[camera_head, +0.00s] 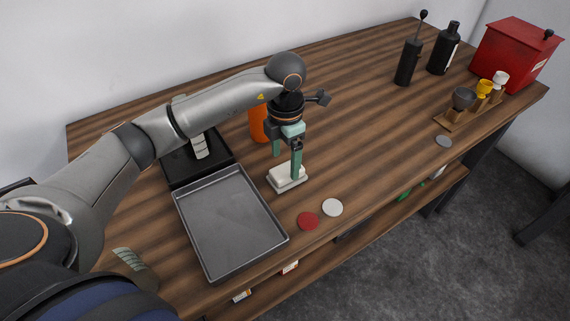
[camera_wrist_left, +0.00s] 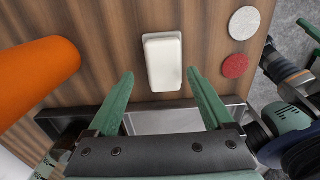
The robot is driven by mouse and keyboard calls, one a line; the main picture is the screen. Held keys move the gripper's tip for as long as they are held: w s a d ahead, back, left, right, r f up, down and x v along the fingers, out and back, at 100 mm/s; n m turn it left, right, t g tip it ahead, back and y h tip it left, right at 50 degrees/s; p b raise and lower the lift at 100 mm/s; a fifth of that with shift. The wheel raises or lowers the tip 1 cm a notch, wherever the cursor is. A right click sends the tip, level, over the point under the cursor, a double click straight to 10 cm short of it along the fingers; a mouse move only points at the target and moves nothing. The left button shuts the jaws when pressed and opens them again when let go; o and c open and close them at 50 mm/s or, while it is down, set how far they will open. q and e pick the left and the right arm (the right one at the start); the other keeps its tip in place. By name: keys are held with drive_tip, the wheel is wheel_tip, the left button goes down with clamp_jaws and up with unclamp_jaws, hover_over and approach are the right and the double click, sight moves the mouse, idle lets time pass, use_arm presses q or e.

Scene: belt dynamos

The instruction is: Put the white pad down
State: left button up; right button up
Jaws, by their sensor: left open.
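The white pad (camera_head: 288,178) is a pale block with rounded edges lying on the wooden table, just right of the grey metal tray (camera_head: 228,222). It also shows in the left wrist view (camera_wrist_left: 163,62), flat on the wood. My left gripper (camera_head: 286,163) is over the pad, its green fingers pointing down and apart. In the left wrist view the open fingertips (camera_wrist_left: 161,73) lie on either side of the pad's near end, with gaps between. Part of what looks like my right gripper (camera_wrist_left: 290,118) is at the right edge there; its jaws are unclear.
An orange cylinder (camera_head: 258,123) stands behind my left gripper. A red disc (camera_head: 308,221) and a white disc (camera_head: 332,207) lie near the front edge. A black device (camera_head: 180,163) adjoins the tray. Black bottles, a red box (camera_head: 515,53) and a small rack are at far right. The table centre is clear.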

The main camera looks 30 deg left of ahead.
sight(285, 167)
use_arm(q)
wheel_tip(285, 167, up, 9)
drive_tip(key=shift+r, duration=0.1)
idle(0.7)
